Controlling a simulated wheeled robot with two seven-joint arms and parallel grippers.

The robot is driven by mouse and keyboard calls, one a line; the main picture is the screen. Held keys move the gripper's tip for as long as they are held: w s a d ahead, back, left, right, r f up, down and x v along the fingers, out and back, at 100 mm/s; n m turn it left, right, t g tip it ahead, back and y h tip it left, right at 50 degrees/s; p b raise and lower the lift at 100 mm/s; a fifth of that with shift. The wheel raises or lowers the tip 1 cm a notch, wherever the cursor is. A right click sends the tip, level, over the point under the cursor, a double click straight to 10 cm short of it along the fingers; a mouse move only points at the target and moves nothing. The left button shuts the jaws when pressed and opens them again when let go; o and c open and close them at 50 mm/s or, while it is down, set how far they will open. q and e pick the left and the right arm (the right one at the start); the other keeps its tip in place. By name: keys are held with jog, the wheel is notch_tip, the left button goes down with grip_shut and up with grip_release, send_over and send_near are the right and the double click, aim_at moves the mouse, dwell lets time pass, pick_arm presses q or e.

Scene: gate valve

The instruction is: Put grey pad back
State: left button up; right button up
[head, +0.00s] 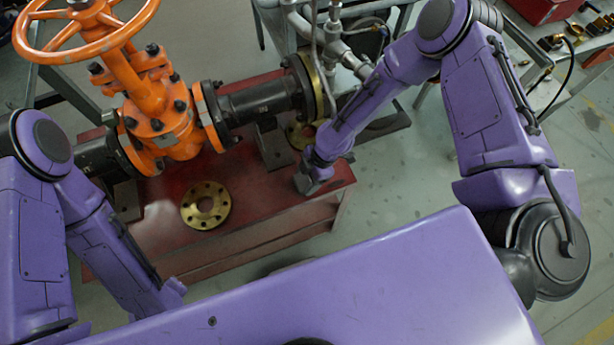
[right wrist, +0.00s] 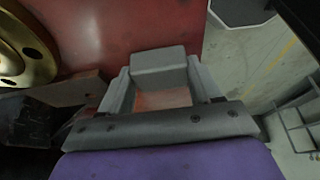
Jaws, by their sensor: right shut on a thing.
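The grey pad (right wrist: 158,68) is a small block with a flat face, seen between the two fingers of my right gripper (right wrist: 160,84) in the right wrist view. The right gripper is shut on it. In the head view the right gripper (head: 313,178) is low at the right end of the red bench (head: 265,205), and the pad hardly stands out from the fingers. I cannot tell whether the pad touches the bench top. My left arm comes in at the lower left, but its gripper is not visible.
An orange gate valve (head: 160,115) with a handwheel and dark pipes (head: 262,100) stands on the bench. A loose brass flange (head: 206,205) lies on the bench's front part. Metal pipework (head: 335,45) stands behind. A table with small fittings (head: 590,45) is at upper right.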

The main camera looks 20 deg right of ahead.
jog(key=o, duration=1)
jog(key=shift+f, duration=0.1)
jog(key=shift+r, duration=0.2)
jog(key=v, duration=0.7)
jog(key=shift+d+r, duration=0.15)
jog(key=shift+r, duration=0.05)
jog(key=s+f+m, duration=0.6)
jog(key=s+m, duration=0.2)
jog(key=m, duration=0.2)
jog(key=s+d+m+t+h, duration=0.1)
jog(key=s+d+m+h, duration=0.1)
jog(key=d+m, duration=0.3)
jog(key=s+d+m+t+h, duration=0.1)
jog(key=s+d+m+h, duration=0.2)
jog(key=s+d+m, duration=0.1)
jog(key=s+d+m+t+h, duration=0.1)
jog(key=s+d+m+h, duration=0.1)
jog(key=s+d+m, duration=0.2)
jog(key=shift+s+d+f+m+h+b, duration=0.1)
jog(key=shift+d+f+m+h+b, duration=0.1)
jog(key=shift+d+m, duration=0.3)
jog(key=shift+s+d+f+m+h+b, duration=0.1)
jog(key=shift+d+f+m+h, duration=0.1)
jog(key=shift+d+m, duration=0.3)
